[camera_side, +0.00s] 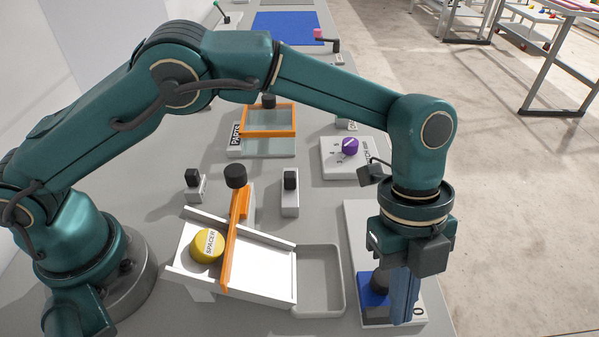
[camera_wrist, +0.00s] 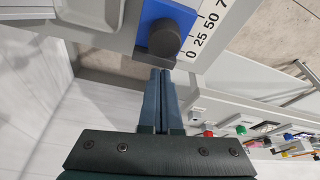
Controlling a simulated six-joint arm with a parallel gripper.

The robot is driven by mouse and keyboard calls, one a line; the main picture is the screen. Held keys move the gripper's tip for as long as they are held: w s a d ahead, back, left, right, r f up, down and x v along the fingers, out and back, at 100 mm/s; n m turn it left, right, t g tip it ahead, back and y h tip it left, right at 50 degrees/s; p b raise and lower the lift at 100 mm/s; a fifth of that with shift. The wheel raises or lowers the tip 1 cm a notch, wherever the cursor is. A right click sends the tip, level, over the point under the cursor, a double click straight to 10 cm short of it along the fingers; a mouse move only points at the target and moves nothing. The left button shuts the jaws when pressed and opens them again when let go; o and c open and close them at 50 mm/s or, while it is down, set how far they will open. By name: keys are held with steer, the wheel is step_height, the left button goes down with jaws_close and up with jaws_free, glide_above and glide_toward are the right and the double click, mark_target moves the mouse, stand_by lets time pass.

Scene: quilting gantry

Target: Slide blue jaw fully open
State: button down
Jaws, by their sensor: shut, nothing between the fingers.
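The blue jaw (camera_side: 371,281) sits at the near end of a pale slide plate (camera_side: 357,225), partly hidden behind my gripper in the side view. The jaw also shows at the top of the wrist view (camera_wrist: 150,12), beside a scale (camera_wrist: 205,30) marked 0, 25, 50, at its 0 end. A dark round knob (camera_wrist: 162,38) stands on the jaw. My gripper (camera_side: 403,319) points down by the near end of the plate, its fingers shut and empty. In the wrist view its fingertips (camera_wrist: 160,71) appear right by the knob; I cannot tell whether they touch.
A white chute (camera_side: 270,262) with a yellow spacer (camera_side: 207,246) behind an orange gate (camera_side: 236,235) stands left of the slide. An empty grey tray (camera_side: 320,280) lies between. A purple dial (camera_side: 349,147) and an orange frame (camera_side: 268,134) are farther back.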

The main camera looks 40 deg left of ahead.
steer(key=shift+w+a, duration=0.5)
steer(key=shift+a, duration=0.35)
steer(key=w+a, duration=0.8)
steer(key=shift+w+a, duration=0.15)
steer(key=shift+w+r, duration=0.1)
steer(key=shift+r, duration=1.85)
steer(key=a+r, duration=0.7)
steer(key=a, duration=0.4)
steer(key=shift+w+a, duration=0.15)
steer(key=shift+w, duration=0.1)
